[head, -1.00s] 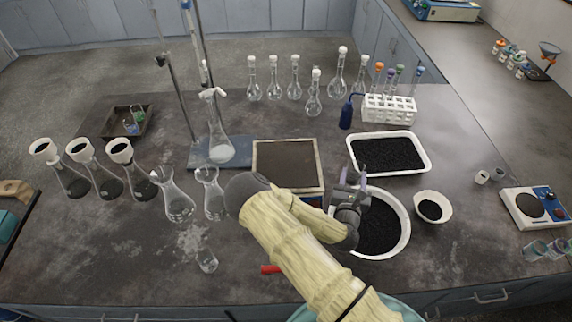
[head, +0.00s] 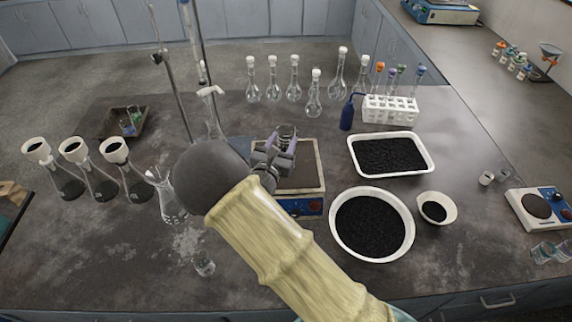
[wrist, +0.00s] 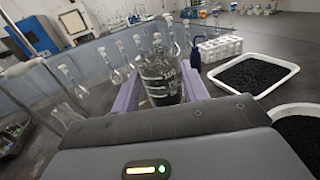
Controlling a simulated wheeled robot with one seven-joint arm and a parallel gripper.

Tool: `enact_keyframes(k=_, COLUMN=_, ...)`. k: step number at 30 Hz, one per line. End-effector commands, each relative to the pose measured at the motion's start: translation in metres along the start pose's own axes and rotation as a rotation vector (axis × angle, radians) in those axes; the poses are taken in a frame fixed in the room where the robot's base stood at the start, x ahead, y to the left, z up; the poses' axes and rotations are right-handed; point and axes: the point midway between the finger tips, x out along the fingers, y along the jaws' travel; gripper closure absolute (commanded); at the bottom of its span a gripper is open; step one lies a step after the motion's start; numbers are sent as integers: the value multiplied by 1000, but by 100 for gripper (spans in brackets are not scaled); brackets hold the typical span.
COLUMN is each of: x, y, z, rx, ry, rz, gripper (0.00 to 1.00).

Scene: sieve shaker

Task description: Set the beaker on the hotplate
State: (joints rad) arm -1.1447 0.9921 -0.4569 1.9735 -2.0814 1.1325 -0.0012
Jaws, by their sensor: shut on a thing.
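A clear graduated beaker (wrist: 160,72) stands upright between the purple fingers of my gripper in the wrist view. My gripper (head: 279,146) is shut on it; in the head view the beaker (head: 287,131) shows just beyond the fingers. Its lower part looks dark, but I cannot tell whether that is content or background. A square-topped hotplate (head: 307,181) with a blue front panel lies beneath my gripper. The gripper and beaker appear over its back part, and I cannot tell the height gap. My arm hides its left side.
A second unit with a round plate (head: 537,205) sits far right. A white rectangular tray (head: 431,160) and round bowl (head: 334,233) hold black granules. Stoppered flasks (head: 313,101) and a tube rack (head: 390,110) stand behind. A clamp stand (head: 190,60) rises at left.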

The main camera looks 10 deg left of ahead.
Motion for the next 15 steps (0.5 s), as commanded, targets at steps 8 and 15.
enact_keyframes(k=8, x=1, y=-2, z=-2, rx=-1, ry=-1, rz=-2, gripper=81)
enact_keyframes(k=15, x=1, y=-2, z=-29, rx=-5, ry=1, rz=-2, gripper=81)
